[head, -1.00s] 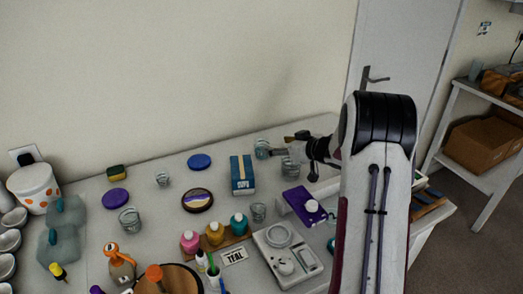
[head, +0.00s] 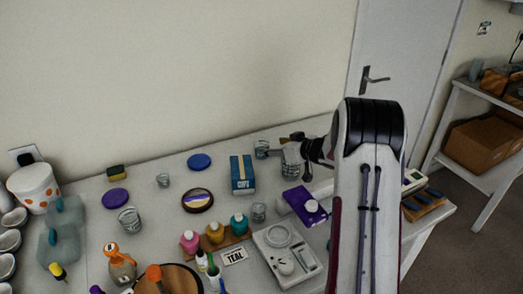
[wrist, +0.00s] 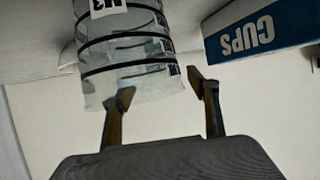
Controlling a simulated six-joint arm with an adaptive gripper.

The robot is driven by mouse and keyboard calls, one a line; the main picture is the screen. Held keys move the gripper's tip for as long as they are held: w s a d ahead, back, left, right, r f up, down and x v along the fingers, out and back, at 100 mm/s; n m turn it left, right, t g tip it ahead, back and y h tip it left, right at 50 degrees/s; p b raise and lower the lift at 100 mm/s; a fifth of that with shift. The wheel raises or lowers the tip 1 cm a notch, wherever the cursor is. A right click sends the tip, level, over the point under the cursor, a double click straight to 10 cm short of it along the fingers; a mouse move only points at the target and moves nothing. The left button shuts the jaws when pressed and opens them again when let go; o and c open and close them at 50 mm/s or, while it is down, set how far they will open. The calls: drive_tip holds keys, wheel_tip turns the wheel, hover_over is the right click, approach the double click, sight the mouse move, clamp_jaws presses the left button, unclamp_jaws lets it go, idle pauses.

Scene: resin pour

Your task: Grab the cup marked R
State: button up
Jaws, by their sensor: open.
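A clear cup with dark bands (wrist: 130,50) fills the upper left of the wrist view. Part of a dark-lettered white label shows at the picture's top edge, cut off, and I cannot read an R on it. My gripper (wrist: 161,89) is open; one finger overlaps the cup's near end and the other is just to its right. In the head view my gripper (head: 297,142) is at the back right of the table, by a clear cup (head: 290,166). Other clear cups stand at the back (head: 262,149), middle (head: 259,212) and left (head: 129,220); their marks are too small to read.
A blue CUPS box (head: 242,183) stands left of my gripper, and also shows in the wrist view (wrist: 262,32). A purple item (head: 298,199) and a white scale (head: 285,262) lie nearer. Small bottles (head: 214,233) and a TEAL card (head: 235,256) are at the front.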

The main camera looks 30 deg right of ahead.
sight(257, 142)
drive_tip(key=shift+w, duration=0.1)
drive_tip(key=shift+r+x, duration=0.15)
drive_tip(key=shift+x, duration=1.1)
drive_tip(key=shift+r+x, duration=0.15)
drive_tip(key=shift+x, duration=1.1)
drive_tip(key=shift+w+a, duration=0.1)
drive_tip(key=shift+w, duration=0.05)
drive_tip(key=c, duration=1.2)
